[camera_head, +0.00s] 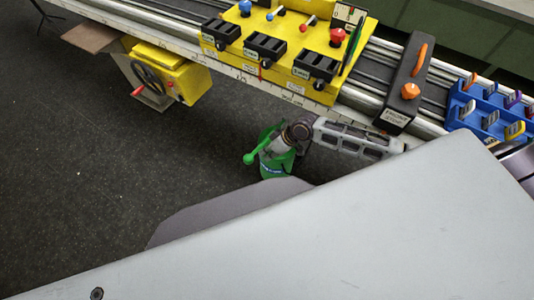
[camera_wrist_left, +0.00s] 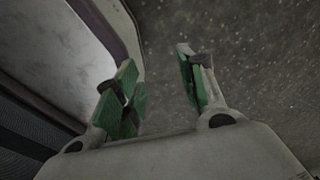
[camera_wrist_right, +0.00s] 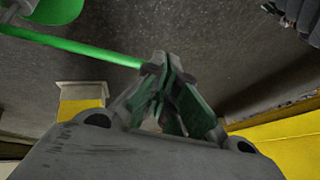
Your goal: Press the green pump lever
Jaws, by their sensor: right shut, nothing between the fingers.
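The green pump (camera_head: 272,170) stands low beside the front rail in the head view. Its green lever (camera_head: 262,149) sticks out to the left and ends in a round knob (camera_head: 249,158). My right gripper (camera_head: 283,146) is at the pump, close to the lever, and partly covers it. In the right wrist view its fingers (camera_wrist_right: 163,62) are closed together and empty. The lever rod (camera_wrist_right: 85,48) runs from the left to the fingertips; I cannot tell whether they touch. My left gripper (camera_wrist_left: 155,62) is open and empty over dark floor, seen only in its wrist view.
A yellow panel (camera_head: 283,38) with black switches sits on the rails, beside a dark box with orange parts (camera_head: 407,85) and a blue rack (camera_head: 490,105). A yellow box with a handwheel (camera_head: 183,76) hangs at left. The floor (camera_head: 90,180) at left is clear.

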